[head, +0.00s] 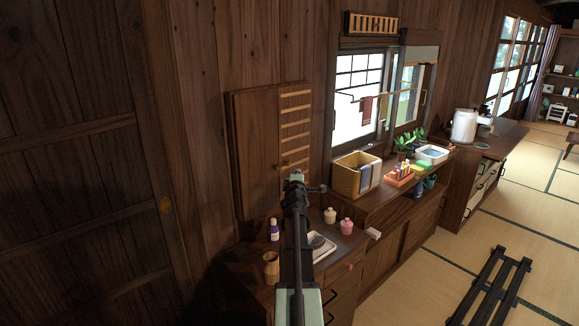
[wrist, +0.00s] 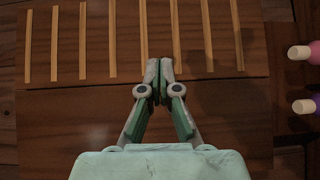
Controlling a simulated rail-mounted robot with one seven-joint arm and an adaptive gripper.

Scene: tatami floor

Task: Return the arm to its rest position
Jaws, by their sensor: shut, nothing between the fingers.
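My gripper (wrist: 160,72) shows in the wrist view with its two fingers together and nothing between them. It is in front of a dark wooden panel with light slats (wrist: 95,48); I cannot tell if the fingertips touch it. In the head view my arm reaches up from the bottom middle, over the counter, toward the slatted wall cabinet (head: 258,140). The fingers are hard to make out there.
Below the arm, the counter holds a purple bottle (head: 274,230), a brown vase (head: 271,268), a white tray (head: 322,250) and a pink jar (head: 346,227). Tatami floor (head: 470,240) lies right, with a dark slatted rack (head: 492,285).

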